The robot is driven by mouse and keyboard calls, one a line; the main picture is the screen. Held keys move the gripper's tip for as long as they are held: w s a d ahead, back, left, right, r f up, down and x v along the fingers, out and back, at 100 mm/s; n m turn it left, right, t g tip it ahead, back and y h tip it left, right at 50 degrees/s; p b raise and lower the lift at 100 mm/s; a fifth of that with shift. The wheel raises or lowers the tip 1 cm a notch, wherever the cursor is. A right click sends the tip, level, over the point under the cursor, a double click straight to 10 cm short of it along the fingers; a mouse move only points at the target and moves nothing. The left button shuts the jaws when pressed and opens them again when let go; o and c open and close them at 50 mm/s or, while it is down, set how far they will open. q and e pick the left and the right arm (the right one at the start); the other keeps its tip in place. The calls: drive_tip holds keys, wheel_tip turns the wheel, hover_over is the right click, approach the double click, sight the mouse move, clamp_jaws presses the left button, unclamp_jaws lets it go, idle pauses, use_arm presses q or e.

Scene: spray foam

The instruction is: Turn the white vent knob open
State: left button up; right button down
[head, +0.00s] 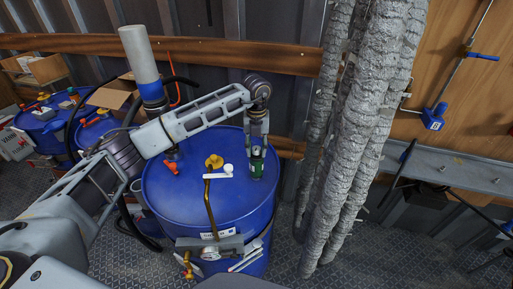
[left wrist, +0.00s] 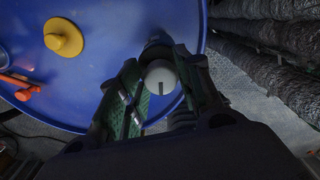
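The white vent knob (left wrist: 160,78) is a pale rounded knob with a dark line on its face. In the left wrist view it sits between the two fingers of my left gripper (left wrist: 162,82), near the edge of the blue drum's lid (left wrist: 105,75). In the head view my left gripper (head: 257,165) points straight down at the right part of the lid of the blue drum (head: 170,205) and hides the knob. My right gripper is not in view.
A yellow cap (head: 214,161), an orange valve (head: 171,166) and a brass pipe (head: 210,212) with a white handle (head: 218,175) are on the drum. Lumpy grey pipes (head: 355,130) stand close at the right. Other blue drums (head: 45,125) stand left.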

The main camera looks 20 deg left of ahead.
sight(256, 148)
use_arm(q)
drive_tip(key=shift+o, duration=1)
drive_tip(key=shift+r, duration=0.1)
wheel_tip(256, 148, up, 12)
idle(0.5)
